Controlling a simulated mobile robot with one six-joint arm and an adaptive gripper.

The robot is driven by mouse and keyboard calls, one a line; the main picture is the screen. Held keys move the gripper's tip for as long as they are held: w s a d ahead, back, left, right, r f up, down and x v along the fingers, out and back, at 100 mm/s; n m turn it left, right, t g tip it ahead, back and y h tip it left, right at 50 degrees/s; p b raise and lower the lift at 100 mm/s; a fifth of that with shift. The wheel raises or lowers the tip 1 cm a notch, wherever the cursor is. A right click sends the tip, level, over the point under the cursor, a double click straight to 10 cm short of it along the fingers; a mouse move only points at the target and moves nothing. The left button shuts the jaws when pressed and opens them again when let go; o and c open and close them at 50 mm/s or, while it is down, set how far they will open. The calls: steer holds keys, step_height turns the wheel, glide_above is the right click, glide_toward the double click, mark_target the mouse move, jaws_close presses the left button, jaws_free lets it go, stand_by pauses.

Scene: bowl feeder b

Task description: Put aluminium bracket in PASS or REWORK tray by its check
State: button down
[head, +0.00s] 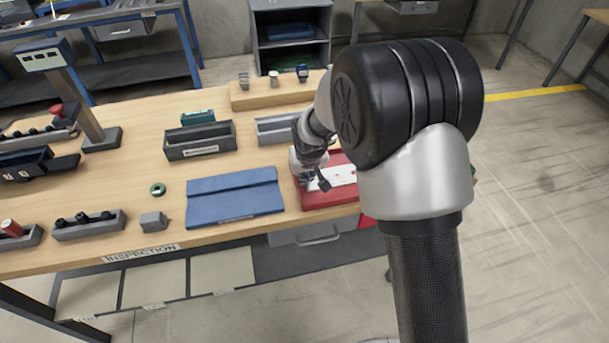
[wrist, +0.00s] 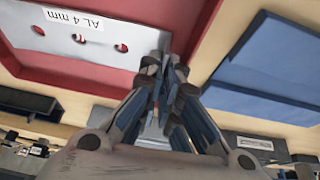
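The aluminium bracket (head: 343,176) is a pale flat plate at the red tray (head: 313,203). In the wrist view the bracket (wrist: 95,30) shows an "AL 4 mm" label and several holes, with red showing through them. My gripper (head: 320,182) is at the left end of the bracket, pointing down. In the wrist view my gripper (wrist: 164,68) has its fingertips close together at the bracket's end, and they look shut on it. I cannot tell whether the bracket rests on the tray floor. My arm hides the tray's right side.
A blue folder-like pad (head: 235,195) lies left of the red tray. Behind are a dark grey labelled bin (head: 200,142) and a lighter grey bin (head: 275,130). A wooden riser (head: 275,95) holds small parts. A green ring (head: 158,189) and a grey block (head: 153,221) sit further left.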

steer(key=shift+r, duration=0.15)
steer(key=shift+f, duration=0.25)
steer(key=c, duration=2.1)
jaws_free()
